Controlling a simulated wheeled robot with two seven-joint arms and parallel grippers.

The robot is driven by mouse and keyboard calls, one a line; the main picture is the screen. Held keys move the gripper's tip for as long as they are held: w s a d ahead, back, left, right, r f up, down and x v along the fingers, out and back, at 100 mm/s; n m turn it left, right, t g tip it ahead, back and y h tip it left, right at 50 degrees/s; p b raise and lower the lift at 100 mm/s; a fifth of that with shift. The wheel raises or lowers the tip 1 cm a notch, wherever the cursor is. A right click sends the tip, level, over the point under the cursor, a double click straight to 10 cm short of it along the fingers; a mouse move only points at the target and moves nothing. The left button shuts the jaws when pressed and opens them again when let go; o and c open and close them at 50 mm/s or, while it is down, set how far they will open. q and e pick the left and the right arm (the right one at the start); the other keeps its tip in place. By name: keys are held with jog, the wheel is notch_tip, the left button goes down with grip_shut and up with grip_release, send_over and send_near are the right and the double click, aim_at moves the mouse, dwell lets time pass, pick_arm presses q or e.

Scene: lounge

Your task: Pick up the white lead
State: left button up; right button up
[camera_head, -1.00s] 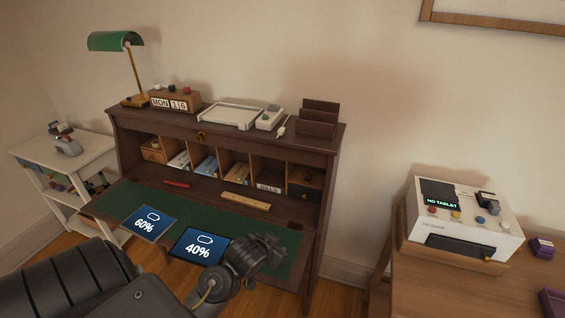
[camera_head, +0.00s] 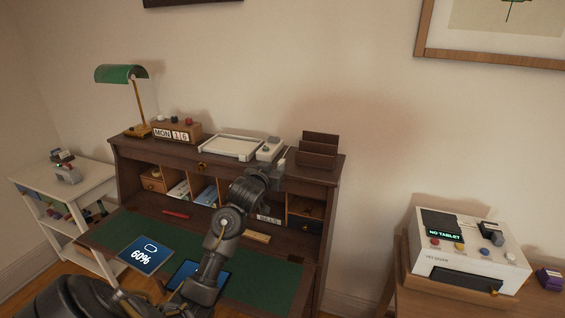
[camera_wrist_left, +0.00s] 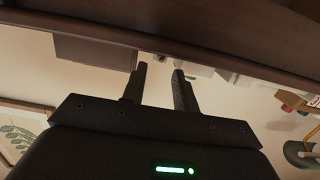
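The white lead (camera_head: 282,162) shows as a small pale piece at the desk top's front edge, right of the white box; my arm hides part of the view near it. My left gripper (camera_head: 276,175) is raised in front of the desk's upper edge, close below the lead. In the left wrist view my left gripper (camera_wrist_left: 159,70) has its two fingers apart with nothing between them. Small pale shapes lie beyond the fingertips, but I cannot tell which is the lead. My right gripper is not in view.
The desk top (camera_head: 190,146) carries a green lamp (camera_head: 121,74), a calendar (camera_head: 177,134), a white tray (camera_head: 232,147), the white box (camera_head: 269,149) and a brown rack (camera_head: 318,150). A tablet (camera_head: 146,256) lies on the green surface. A white machine (camera_head: 468,251) stands at right.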

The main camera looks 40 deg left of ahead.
aim_at(281, 161)
pick_arm(q)
jog(key=shift+x, duration=1)
jog(key=shift+w+a+r+p, duration=0.15)
jog(key=shift+w+p, duration=0.1)
jog(key=shift+p, duration=0.15)
jog(key=p+x, duration=0.1)
jog(key=x, duration=0.2)
jog(key=shift+w, duration=0.35)
jog(key=shift+w+a, duration=0.15)
jog(key=shift+w, duration=0.25)
grip_shut()
